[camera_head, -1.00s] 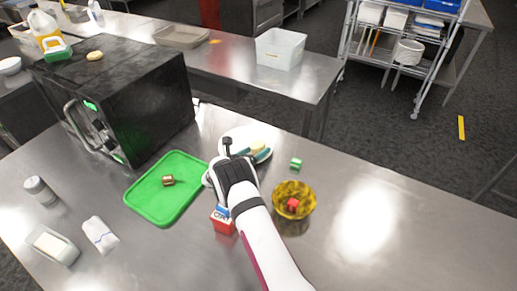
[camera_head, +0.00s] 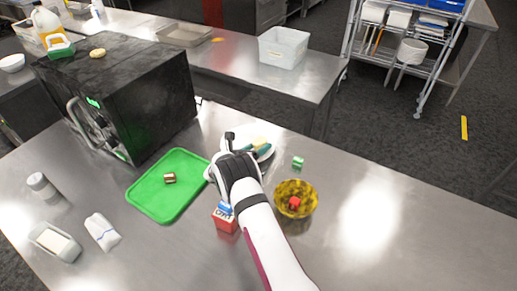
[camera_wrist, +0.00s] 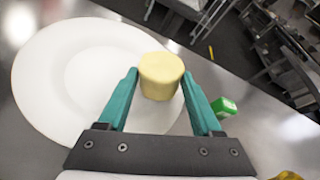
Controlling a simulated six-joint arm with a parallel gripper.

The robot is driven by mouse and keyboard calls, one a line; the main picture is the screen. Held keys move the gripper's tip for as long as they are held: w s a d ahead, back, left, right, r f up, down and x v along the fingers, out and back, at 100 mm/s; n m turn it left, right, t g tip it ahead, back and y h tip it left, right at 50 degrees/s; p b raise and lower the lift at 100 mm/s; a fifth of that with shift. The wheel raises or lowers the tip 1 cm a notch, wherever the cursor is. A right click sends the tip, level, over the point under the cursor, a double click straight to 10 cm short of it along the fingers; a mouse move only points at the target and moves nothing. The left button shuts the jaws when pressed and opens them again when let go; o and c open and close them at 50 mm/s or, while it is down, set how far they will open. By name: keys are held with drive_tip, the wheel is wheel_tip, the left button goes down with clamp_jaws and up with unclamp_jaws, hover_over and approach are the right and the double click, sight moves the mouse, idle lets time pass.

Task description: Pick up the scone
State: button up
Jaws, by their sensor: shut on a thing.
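The scone (camera_wrist: 162,76), a pale yellow, short cylinder, is between the teal fingers of my gripper (camera_wrist: 158,82) in the wrist view. My gripper is shut on it. The white plate (camera_wrist: 42,85) lies behind and below it, with the scone over its right part. In the head view, the scone (camera_head: 260,142) shows beyond my gripper (camera_head: 252,150), and part of the plate (camera_head: 243,131) is hidden by my wrist. I cannot tell exactly how far the scone is above the plate.
A green tray (camera_head: 150,205) holds a small brown item. A yellow bowl (camera_head: 306,205) with a red piece, a small green block (camera_head: 298,162) and a red and blue carton (camera_head: 225,220) stand near my arm. A black oven (camera_head: 150,100) stands at the left.

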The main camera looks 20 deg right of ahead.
sight(253, 143)
wheel_tip(253, 143, up, 3)
drive_tip(key=shift+r, duration=0.1)
drive_tip(key=s+d+r, duration=0.6)
drive_tip(key=s+d, duration=0.1)
drive_tip(key=d, duration=0.2)
drive_tip(key=w+a+f+m, duration=0.1)
drive_tip(key=w+a+f, duration=0.1)
drive_tip(key=a, duration=0.1)
drive_tip(key=w+a+f+t+y, duration=0.1)
drive_tip(key=w+a+f, duration=0.1)
drive_tip(key=w+a, duration=0.1)
drive_tip(key=w+a+f+m, duration=0.1)
drive_tip(key=w+a+f, duration=0.1)
drive_tip(key=w+a, duration=0.1)
drive_tip(key=shift+w+a+f+m+t+y, duration=0.15)
drive_tip(key=shift+a+f+m+t+y, duration=0.15)
drive_tip(key=shift+a, duration=0.3)
wheel_tip(253, 143, down, 4)
drive_tip(key=shift+w+a+f, duration=0.1)
drive_tip(key=shift+f, duration=0.1)
drive_tip(key=o, duration=1.2)
